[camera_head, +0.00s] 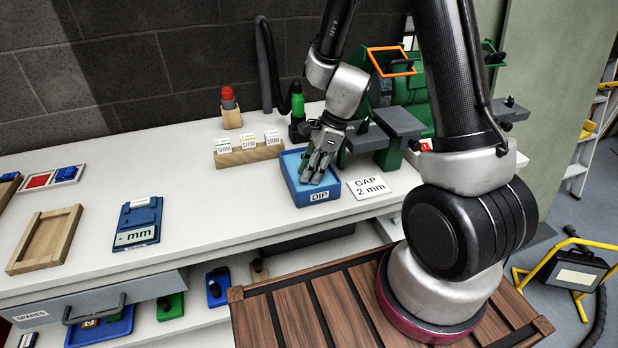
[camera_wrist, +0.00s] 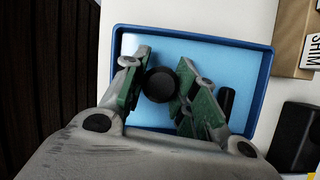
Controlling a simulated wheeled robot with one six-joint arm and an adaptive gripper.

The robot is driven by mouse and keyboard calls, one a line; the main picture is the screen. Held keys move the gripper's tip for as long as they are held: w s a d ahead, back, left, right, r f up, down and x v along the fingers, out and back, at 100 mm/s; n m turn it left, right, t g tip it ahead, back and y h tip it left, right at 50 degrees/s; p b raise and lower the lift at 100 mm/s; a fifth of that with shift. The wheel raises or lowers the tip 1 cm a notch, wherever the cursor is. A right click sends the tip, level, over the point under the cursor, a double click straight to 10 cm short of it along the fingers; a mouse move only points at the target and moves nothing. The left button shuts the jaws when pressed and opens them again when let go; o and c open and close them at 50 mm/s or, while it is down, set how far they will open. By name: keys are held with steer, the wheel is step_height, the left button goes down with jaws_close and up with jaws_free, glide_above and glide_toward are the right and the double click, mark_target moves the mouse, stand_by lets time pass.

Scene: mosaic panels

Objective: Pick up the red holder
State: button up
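My gripper (camera_head: 318,163) is low over the blue tray (camera_head: 296,196) labelled DIP, fingers pointing down. In the wrist view, my gripper's green-padded fingers (camera_wrist: 163,85) stand on either side of a round black knob (camera_wrist: 160,84). The gaps are small, and I cannot tell whether the fingers press on it. What is under the knob is hidden, and no red shows there. The tray also shows in the wrist view (camera_wrist: 268,65). I cannot identify a red holder for sure; a red-topped item (camera_head: 228,98) stands on a wooden block at the back.
A wooden rack of SHIM cards (camera_head: 247,156) is left of the tray, and a GAP 2 mm card (camera_head: 370,187) is right. Green machinery (camera_head: 395,135) stands close on the right. A blue mm gauge (camera_head: 138,222) and wooden frame (camera_head: 45,238) lie left. The bench between has free room.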

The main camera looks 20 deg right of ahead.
jaws_close()
